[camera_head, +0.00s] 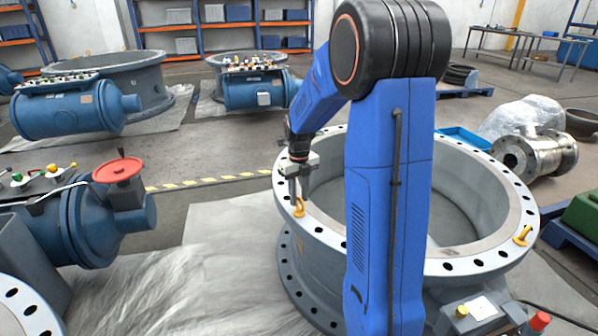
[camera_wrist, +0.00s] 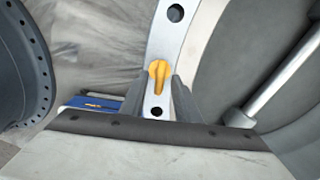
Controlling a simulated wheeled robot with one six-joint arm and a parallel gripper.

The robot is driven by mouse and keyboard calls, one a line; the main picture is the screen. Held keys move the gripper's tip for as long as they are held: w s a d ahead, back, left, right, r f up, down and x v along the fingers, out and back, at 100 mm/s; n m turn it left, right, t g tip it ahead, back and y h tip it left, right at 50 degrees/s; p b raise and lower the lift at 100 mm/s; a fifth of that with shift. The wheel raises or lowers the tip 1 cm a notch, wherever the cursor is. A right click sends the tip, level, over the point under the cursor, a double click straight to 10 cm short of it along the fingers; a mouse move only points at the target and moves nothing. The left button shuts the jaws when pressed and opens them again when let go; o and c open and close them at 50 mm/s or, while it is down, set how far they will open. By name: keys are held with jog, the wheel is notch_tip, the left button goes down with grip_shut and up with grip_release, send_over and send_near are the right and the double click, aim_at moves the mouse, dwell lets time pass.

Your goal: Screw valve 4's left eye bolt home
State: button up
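Valve 4 is the large grey ring-shaped body (camera_head: 285,262) in front of me, with a wide drilled flange on top. Its left eye bolt (camera_head: 299,208) is yellow and stands on the left side of the flange. The eye bolt also shows in the wrist view (camera_wrist: 158,74). My gripper (camera_head: 295,200) points down at this eye bolt. In the wrist view its two grey fingers (camera_wrist: 160,90) stand apart on either side of the eye bolt. The gap looks narrow, and I cannot tell whether they touch it. The eye bolt's thread is hidden.
Another yellow eye bolt (camera_head: 522,236) stands on the flange's right side. A red handwheel (camera_head: 119,170) sits on a blue actuator at left. Other valves (camera_head: 105,78) lie behind on sheets. A steel pipe fitting (camera_head: 535,153) lies at right. Sheeted floor (camera_head: 215,265) is clear at left.

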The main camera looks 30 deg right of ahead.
aim_at(299, 197)
notch_tip(299, 197, up, 16)
jog(key=shift+f, duration=0.2)
dwell(0.6)
jog(key=s+a+r+n+t, duration=0.1)
jog(key=s+a+n, duration=0.4)
jog(key=s+n, duration=0.35)
jog(key=s+a+r+n+t, duration=0.1)
jog(key=s+a+r+n, duration=0.1)
jog(key=s+a+n, duration=0.55)
jog(key=s+a+f+n+t, duration=0.1)
jog(key=s+f+n, duration=0.1)
jog(key=s+n, duration=0.5)
jog(key=s+a+f+n+t, duration=0.1)
jog(key=s+a+f+n, duration=0.1)
jog(key=s+n, duration=0.5)
jog(key=shift+s+a+f+n+t, duration=0.15)
jog(key=shift+s+f+n+t, duration=0.45)
jog(key=shift+n, duration=2.2)
jog(key=shift+w+f, duration=0.2)
jog(key=shift+w, duration=0.1)
